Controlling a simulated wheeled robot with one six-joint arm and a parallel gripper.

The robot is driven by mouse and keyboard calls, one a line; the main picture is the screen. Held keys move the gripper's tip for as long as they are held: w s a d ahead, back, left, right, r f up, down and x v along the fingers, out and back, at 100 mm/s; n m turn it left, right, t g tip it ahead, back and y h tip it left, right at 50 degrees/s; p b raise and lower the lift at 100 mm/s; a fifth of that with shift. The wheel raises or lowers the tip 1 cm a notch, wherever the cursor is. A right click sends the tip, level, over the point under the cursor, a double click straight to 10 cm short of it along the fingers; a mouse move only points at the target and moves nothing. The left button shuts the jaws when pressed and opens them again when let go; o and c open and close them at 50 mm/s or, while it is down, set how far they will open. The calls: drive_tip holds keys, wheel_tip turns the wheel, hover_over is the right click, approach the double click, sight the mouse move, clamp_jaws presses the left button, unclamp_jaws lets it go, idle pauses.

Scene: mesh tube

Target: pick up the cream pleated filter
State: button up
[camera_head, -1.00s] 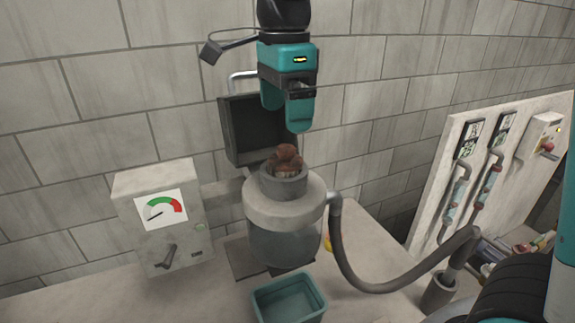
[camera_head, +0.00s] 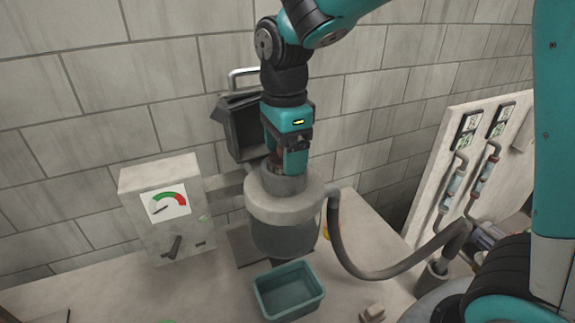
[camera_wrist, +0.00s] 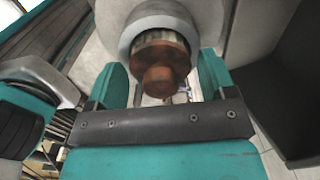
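The cream pleated filter (camera_wrist: 158,38) shows in the wrist view as a narrow ribbed band under a reddish-brown knobbed cap (camera_wrist: 160,70). It sits in the round grey collar (camera_head: 280,184) on top of the pot-like housing (camera_head: 285,210). My gripper (camera_head: 287,160) is right over the collar, pointing down. In the wrist view its two teal fingers stand open on either side of the brown cap, with gaps between. In the head view my gripper hides almost all of the filter.
A teal bin (camera_head: 290,292) stands in front of the housing. A gauge box (camera_head: 168,212) is at left and a dark open box (camera_head: 243,130) is behind on the wall. A grey hose (camera_head: 345,255) curves from the housing to the right.

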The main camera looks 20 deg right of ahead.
drive_tip(key=c, duration=0.6)
drive_tip(key=shift+c, duration=0.2)
drive_tip(key=shift+r, duration=0.15)
